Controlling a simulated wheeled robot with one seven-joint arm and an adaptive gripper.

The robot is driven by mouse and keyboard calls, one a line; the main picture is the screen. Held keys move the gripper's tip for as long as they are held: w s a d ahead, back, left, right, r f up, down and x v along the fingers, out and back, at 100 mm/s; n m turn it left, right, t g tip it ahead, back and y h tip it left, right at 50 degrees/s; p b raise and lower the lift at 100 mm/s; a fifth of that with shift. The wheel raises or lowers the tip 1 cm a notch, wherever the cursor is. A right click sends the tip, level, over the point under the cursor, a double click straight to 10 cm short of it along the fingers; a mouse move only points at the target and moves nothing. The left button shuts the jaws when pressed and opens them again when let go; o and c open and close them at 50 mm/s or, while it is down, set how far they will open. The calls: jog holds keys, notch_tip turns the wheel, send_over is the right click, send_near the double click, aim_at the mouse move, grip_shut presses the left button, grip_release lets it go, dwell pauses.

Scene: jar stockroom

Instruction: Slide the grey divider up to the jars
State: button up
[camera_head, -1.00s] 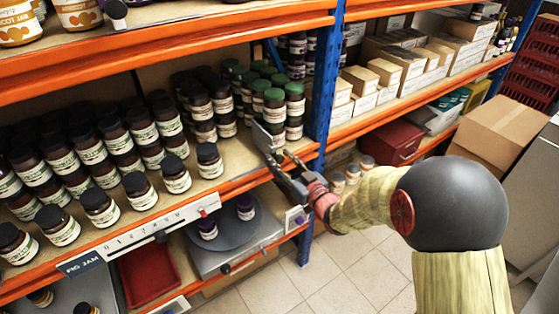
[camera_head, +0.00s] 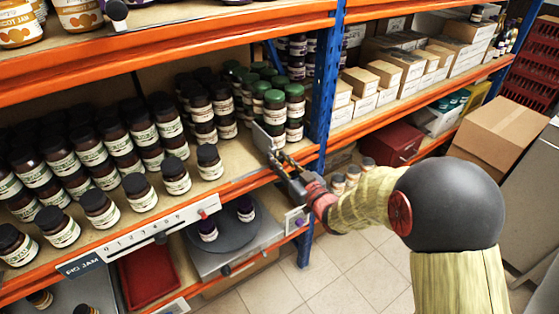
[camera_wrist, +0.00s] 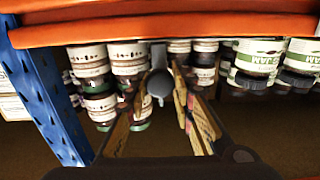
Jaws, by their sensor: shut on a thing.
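The grey divider (camera_head: 263,140) stands upright near the front edge of the shelf, in front of and just left of the green-lidded jars (camera_head: 274,103). My gripper (camera_head: 277,161) is shut on the divider's front part. In the wrist view the grey end of the divider (camera_wrist: 158,84) sits between my two fingers. Dark-lidded jars (camera_head: 208,162) stand in rows to the left, with bare shelf between their right side and the divider. The divider's rear part is hidden.
A blue post (camera_head: 325,100) rises right of the green-lidded jars. The orange shelf beam (camera_head: 238,184) runs below my gripper and carries a white scale strip (camera_head: 150,228). A round scale plate (camera_head: 228,234) with two jars lies below. Another orange beam (camera_head: 200,38) is above.

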grip_shut()
jog(key=s+a+b, duration=0.1)
jog(key=s+a, duration=0.1)
jog(key=a, duration=0.1)
jog(key=s+a+b, duration=0.1)
jog(key=s+a, duration=0.2)
jog(key=a, duration=0.1)
jog(key=s+a+b, duration=0.1)
jog(key=s+a, duration=0.1)
jog(key=a, duration=0.2)
jog(key=shift+s, duration=0.25)
jog(key=o, duration=0.8)
grip_release()
jog(key=shift+a, duration=0.2)
jog(key=shift+o, duration=0.7)
jog(key=shift+d, duration=0.1)
jog(key=shift+s, duration=0.15)
